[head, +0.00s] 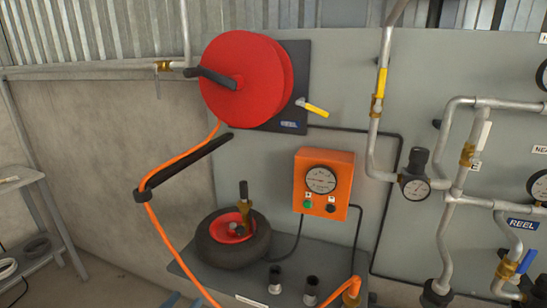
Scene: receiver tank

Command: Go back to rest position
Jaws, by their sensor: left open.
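My right gripper is not in view.
A red hose reel (240,80) hangs on the grey panel; its orange hose (165,235) runs down past the shelf's left end. A wheel (233,240) lies on the shelf (215,280) beside an orange gauge box (323,184). Pipes (445,240) fill the right. A rack (45,215) stands left.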

